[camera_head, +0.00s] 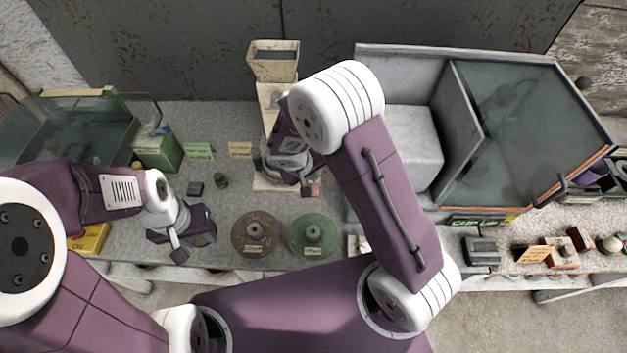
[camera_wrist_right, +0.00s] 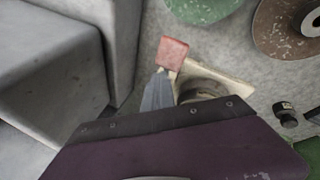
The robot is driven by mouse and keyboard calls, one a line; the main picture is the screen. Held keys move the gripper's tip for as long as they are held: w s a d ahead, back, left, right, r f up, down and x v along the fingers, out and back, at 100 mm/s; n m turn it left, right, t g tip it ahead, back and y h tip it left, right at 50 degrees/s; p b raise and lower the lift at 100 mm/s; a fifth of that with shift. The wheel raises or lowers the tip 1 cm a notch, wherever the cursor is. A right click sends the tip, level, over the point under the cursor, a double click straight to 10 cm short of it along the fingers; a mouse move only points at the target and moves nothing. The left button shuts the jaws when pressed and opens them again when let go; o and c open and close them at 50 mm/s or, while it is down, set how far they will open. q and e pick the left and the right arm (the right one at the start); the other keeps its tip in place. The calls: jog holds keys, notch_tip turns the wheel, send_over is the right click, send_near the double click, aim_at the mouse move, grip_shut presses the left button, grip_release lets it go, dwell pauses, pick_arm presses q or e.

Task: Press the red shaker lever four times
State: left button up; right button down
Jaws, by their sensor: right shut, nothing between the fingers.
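The red shaker lever (camera_head: 314,189) shows as a small red block at the front of the pale shaker stand (camera_head: 268,95) in the head view. In the right wrist view the red lever (camera_wrist_right: 172,52) is just beyond my fingertips. My right gripper (camera_head: 306,187) is shut and empty, its tips (camera_wrist_right: 160,75) at the near edge of the lever; whether they touch it I cannot tell. My arm hides part of the stand. My left gripper (camera_head: 180,250) hangs over the bench at the left, away from the shaker; its jaw opening is unclear.
A brown disc (camera_head: 255,247) and a green disc (camera_head: 313,250) with knobs lie in front of the shaker. A large glass-fronted cabinet (camera_head: 525,130) stands right. A green box (camera_head: 158,150) and a glass tank (camera_head: 70,130) are left. Small items line the front right edge.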

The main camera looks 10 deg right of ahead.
jog(key=shift+s+a+f+b, duration=0.1)
jog(key=shift+s+f+b, duration=0.15)
jog(key=shift+f+b, duration=0.5)
jog(key=shift+s+f+b, duration=0.25)
jog(key=shift+f+b, duration=0.2)
jog(key=shift+b, duration=0.45)
dwell(1.2)
dwell(0.4)
jog(key=shift+w+d+r+p, duration=0.1)
jog(key=shift+w+r+p, duration=0.25)
jog(key=shift+r+p, duration=0.4)
jog(key=shift+w+d+r+p, duration=0.1)
jog(key=shift+w+r+p, duration=0.2)
jog(key=shift+r+p, duration=0.45)
jog(key=shift+w+r+p, duration=0.1)
jog(key=shift+r+p, duration=0.2)
jog(key=shift+r, duration=0.4)
jog(key=shift+w, duration=0.15)
jog(key=r+p, duration=0.1)
jog(key=w+r+p, duration=0.1)
jog(key=r, duration=0.1)
jog(key=r+p, duration=0.1)
jog(key=p, duration=0.1)
jog(key=shift+w+d+r, duration=0.25)
jog(key=shift+w+d, duration=0.05)
jog(key=shift+w, duration=0.1)
jog(key=shift+f, duration=0.1)
